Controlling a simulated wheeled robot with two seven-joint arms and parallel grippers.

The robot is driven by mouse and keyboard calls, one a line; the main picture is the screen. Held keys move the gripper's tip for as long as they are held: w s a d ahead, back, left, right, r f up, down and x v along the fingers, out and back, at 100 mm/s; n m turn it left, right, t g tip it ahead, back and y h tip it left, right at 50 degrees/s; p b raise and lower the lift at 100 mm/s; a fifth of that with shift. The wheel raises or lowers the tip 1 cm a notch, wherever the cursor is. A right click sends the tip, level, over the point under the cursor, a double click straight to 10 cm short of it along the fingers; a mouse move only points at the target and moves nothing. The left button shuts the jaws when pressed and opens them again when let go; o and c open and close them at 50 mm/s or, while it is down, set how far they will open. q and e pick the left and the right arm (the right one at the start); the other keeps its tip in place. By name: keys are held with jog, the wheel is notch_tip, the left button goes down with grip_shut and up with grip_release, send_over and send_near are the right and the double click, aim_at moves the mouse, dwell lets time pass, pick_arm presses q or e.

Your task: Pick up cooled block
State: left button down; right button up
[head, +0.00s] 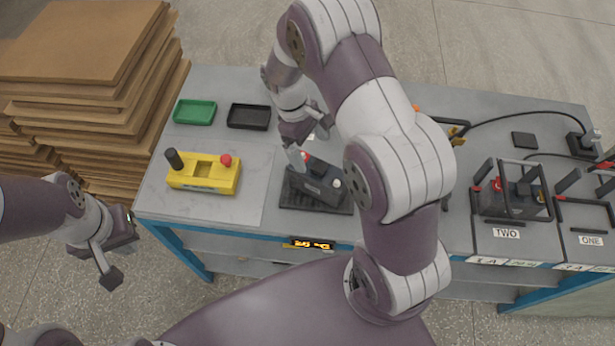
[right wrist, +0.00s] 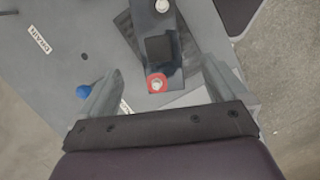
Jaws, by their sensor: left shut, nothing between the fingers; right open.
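A dark grey block (head: 316,186) with a red terminal and a pale terminal sits on a black ribbed mat (head: 298,203) near the bench's front edge. My right gripper (head: 309,146) is open above the back end of this block. In the right wrist view the dark block (right wrist: 159,48) shows between and beyond the two fingers, its red terminal nearest; nothing is gripped. My right arm hides the bench just right of the block. My left gripper (head: 106,270) is shut and empty, off the bench at the left.
Green (head: 195,112) and black (head: 248,117) trays lie behind. A framed bay marked TWO (head: 507,233) holds another dark block; bay ONE (head: 590,240) is at far right. Stacked brown boards (head: 90,60) stand left.

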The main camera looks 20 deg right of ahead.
aim_at(321, 176)
jog(key=p+x, duration=0.2)
jog(key=x, duration=0.8)
jog(key=shift+f+p, duration=0.25)
jog(key=shift+p, duration=0.1)
jog(key=shift+d+f, duration=0.15)
jog(key=shift+f, duration=0.35)
jog(key=shift+s, duration=0.1)
jog(key=c, duration=1.8)
jog(key=shift+r, duration=0.15)
grip_shut()
